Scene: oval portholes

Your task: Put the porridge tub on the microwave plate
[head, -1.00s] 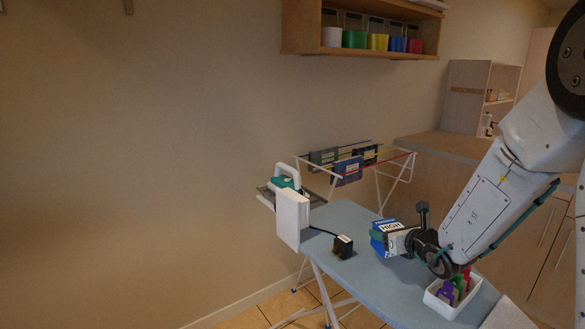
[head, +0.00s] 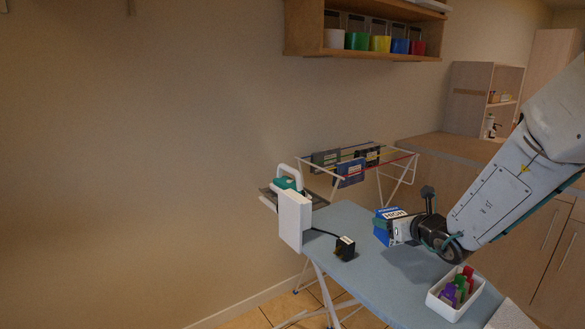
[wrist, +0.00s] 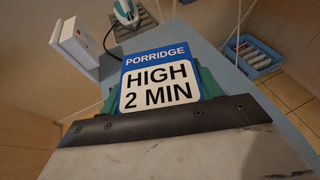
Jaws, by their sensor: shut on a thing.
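The porridge tub (head: 383,236) is blue, with a white label reading HIGH in the head view. In the wrist view the tub (wrist: 132,62) shows the words PORRIDGE, HIGH and 2 MIN. My gripper (head: 390,230) is shut on it, with teal pads at its two sides in the wrist view (wrist: 160,92). It holds the tub over the blue ironing board (head: 350,222); the gap beneath is hard to judge. I cannot make out a microwave or its plate in either view.
A white bin (head: 440,303) with coloured items stands on the board's near right part. A black block (head: 345,248) with a cord lies to the left. A white box (head: 295,220) and a teal iron (head: 288,183) are at the far end. A drying rack (head: 372,153) stands behind.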

